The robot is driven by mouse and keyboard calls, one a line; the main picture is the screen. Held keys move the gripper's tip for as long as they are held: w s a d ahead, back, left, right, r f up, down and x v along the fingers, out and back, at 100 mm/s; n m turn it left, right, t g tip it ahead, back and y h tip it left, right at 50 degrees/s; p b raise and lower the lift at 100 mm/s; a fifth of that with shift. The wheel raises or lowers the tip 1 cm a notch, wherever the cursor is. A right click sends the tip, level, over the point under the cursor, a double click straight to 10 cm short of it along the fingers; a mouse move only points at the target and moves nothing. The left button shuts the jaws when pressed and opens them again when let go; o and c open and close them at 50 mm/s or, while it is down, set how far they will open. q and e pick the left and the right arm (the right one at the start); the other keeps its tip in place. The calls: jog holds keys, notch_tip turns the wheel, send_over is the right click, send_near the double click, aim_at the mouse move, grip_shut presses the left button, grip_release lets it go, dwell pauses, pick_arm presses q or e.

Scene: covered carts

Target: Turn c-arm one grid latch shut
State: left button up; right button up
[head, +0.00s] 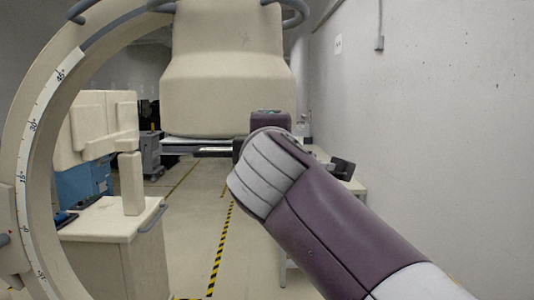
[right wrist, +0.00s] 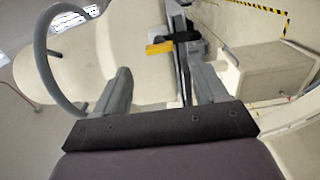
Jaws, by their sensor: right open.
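The c-arm's large beige housing (head: 225,75) hangs at the top centre of the head view, with a thin dark plate (head: 200,148) below it. In the right wrist view, a yellow lever (right wrist: 159,48), which looks like the grid latch, sits beside a black piece and a dark rail on the beige housing (right wrist: 135,40). My right gripper (right wrist: 159,72) is open and empty there; the lever shows just beyond and between its fingertips. I cannot tell whether they touch. In the head view, my right arm hides the latch and the fingers. My left gripper is not in view.
The curved c-arm ring (head: 35,125) fills the left of the head view. A beige cart (head: 105,240) stands inside its curve. A grey curved handle (right wrist: 42,60) is left of my gripper in the wrist view.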

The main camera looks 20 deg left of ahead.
jog(key=b+v, duration=0.1)
jog(key=v, duration=0.4)
jog(key=shift+s+d, duration=0.1)
jog(key=shift+s, duration=0.1)
